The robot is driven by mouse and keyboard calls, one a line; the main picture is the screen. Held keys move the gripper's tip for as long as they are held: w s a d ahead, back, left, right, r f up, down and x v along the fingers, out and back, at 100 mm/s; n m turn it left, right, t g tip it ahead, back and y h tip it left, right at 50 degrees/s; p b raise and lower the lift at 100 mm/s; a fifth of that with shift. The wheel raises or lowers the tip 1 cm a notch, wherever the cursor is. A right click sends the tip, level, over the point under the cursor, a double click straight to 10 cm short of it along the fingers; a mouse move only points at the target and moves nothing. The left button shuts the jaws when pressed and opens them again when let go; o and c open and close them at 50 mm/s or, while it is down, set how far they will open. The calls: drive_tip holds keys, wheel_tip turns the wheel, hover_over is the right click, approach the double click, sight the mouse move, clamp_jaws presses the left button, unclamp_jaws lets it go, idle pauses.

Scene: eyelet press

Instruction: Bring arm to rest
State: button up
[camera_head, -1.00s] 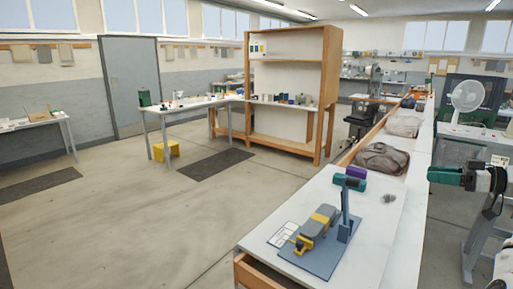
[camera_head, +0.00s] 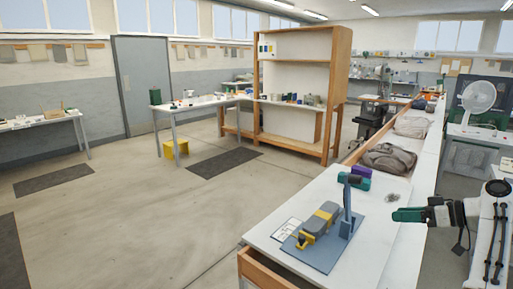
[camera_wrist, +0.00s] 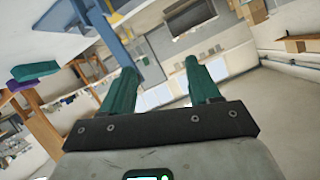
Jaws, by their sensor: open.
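The white bench (camera_head: 380,250) lies close to my gripper. Purple and teal objects (camera_head: 357,178) and a grey bag (camera_head: 390,158) are farther along it. A white fan (camera_head: 478,98) stands at the back right. The floor at left (camera_head: 130,220) is mostly clear.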

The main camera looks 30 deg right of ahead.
drive_tip(key=w+a+f+m+g, duration=0.1)
drive_tip(key=w+a+f+g, duration=0.15)
drive_tip(key=a+f, duration=1)
drive_tip(key=s+a+f+g+h, duration=0.2)
drive_tip(key=s+a+f, duration=0.2)
drive_tip(key=a, duration=0.6)
drive_tip(key=s+a+f+g+h, duration=0.15)
drive_tip(key=s+a+f, duration=0.3)
drive_tip(key=a, duration=0.45)
drive_tip(key=s+a+r+g+h, duration=0.1)
drive_tip(key=s+a+h, duration=0.1)
drive_tip(key=s+a, duration=0.65)
drive_tip(key=s+d+f+g+b, duration=0.2)
drive_tip(key=s+f+g+b, duration=0.2)
drive_tip(key=s+f+b, duration=0.4)
drive_tip(key=s+f, duration=0.3)
drive_tip(key=f, duration=0.3)
drive_tip(key=shift+s+d+f+b, duration=0.2)
drive_tip(key=shift+f+b, duration=0.05)
drive_tip(key=shift+b, duration=0.1)
